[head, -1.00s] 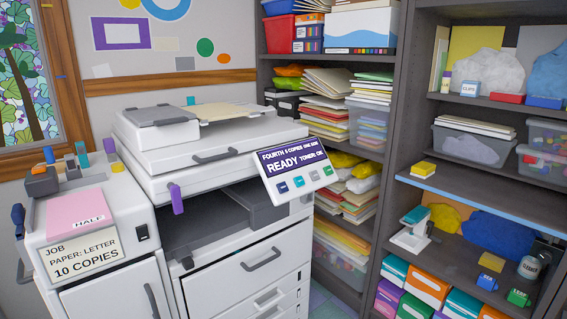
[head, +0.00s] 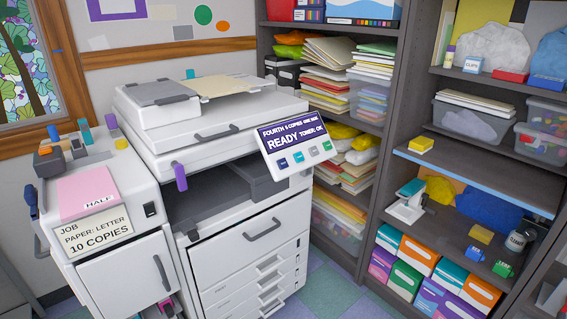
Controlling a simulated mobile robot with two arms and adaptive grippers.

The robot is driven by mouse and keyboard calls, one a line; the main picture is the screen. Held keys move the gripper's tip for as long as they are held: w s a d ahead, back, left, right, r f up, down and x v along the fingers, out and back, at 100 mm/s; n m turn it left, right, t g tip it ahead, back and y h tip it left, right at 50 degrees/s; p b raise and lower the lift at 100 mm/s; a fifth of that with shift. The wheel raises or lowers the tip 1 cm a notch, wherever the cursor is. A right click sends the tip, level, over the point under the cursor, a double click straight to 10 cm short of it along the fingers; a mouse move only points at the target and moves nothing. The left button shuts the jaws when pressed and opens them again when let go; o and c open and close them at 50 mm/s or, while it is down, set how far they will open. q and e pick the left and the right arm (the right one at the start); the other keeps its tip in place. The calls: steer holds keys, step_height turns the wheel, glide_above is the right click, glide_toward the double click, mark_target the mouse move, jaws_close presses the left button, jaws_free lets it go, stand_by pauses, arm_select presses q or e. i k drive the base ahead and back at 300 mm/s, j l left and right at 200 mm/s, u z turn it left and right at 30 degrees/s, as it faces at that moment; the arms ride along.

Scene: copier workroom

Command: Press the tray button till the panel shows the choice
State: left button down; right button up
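The white copier (head: 215,170) stands in the middle of the head view. Its tilted control panel (head: 293,144) faces me at the copier's right front. The panel's dark screen (head: 291,134) reads "FOURTH 4 COPIES ONE SIDE", as far as I can tell, and "READY TONER: OK". A job card (head: 93,232) on the left cabinet reads "PAPER: LETTER 10 COPIES". Neither of my grippers is in view.
A pink pad marked "HALF" (head: 88,196) lies on the white cabinet (head: 125,272) left of the copier. Paper drawers (head: 262,236) are shut. A dark shelf unit (head: 385,120) stands close at right.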

mark_target(282, 163)
steer(key=i+l, duration=0.25)
steer(key=i+l+u, duration=0.15)
steer(key=l, duration=0.3)
steer(key=i+l, duration=0.3)
steer(key=i+l+u, duration=0.15)
steer(key=l, duration=0.25)
steer(key=i+l, duration=0.3)
steer(key=i+l+u, duration=0.15)
steer(key=l, duration=0.35)
